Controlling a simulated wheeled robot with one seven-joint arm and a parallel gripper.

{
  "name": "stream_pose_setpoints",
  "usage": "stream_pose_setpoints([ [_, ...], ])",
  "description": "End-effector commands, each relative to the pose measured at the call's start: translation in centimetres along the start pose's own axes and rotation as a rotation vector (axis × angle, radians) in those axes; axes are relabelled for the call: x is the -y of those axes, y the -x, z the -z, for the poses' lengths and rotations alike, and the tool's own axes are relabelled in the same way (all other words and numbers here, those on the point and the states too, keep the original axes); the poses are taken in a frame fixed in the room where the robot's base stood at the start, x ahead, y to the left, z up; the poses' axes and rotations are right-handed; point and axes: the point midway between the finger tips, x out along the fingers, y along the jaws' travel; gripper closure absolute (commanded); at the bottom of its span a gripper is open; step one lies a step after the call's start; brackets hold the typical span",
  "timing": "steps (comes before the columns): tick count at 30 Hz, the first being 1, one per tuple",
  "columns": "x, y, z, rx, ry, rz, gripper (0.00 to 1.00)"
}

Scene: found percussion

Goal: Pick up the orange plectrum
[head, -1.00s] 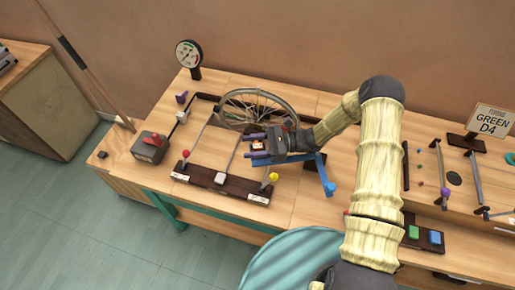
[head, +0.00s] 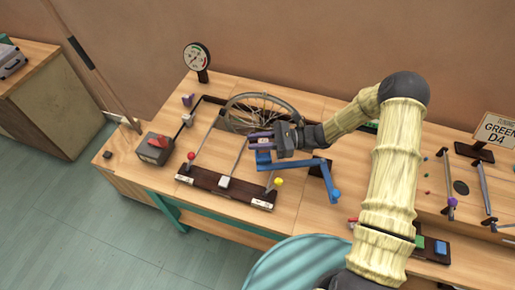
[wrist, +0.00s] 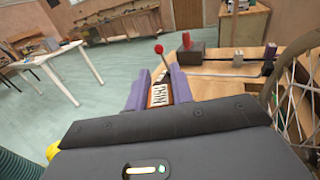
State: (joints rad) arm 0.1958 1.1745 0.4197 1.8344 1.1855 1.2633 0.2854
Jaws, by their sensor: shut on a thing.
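My gripper (head: 260,140) is over the workbench, in front of the spoked wheel, its purple fingers close together. In the wrist view my gripper (wrist: 157,92) is shut on the orange plectrum (wrist: 158,96). The plectrum shows between the fingers as a narrow piece with a white label that seems to read "THIN". In the head view the fingers hide most of it. A blue holder (head: 263,158) shows just below the fingers, on a blue arm.
The spoked wheel (head: 240,108) is close behind my gripper. A dark frame (head: 225,188) with red and yellow knobs lies in front. A blue crank (head: 334,188) stands to the right. A box with a red lever (head: 154,148) is at left.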

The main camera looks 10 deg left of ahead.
Motion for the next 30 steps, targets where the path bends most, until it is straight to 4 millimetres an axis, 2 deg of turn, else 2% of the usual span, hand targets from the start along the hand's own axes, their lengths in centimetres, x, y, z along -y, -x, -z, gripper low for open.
stream_pose_setpoints([
  [3,0.0,0.0,-2.4,-0.002,0.003,0.0,0.99],
  [9,0.0,0.0,-4.8,-0.001,0.0,-0.001,0.99],
  [30,0.0,0.0,-5.2,0.0,-0.002,-0.001,0.99],
])
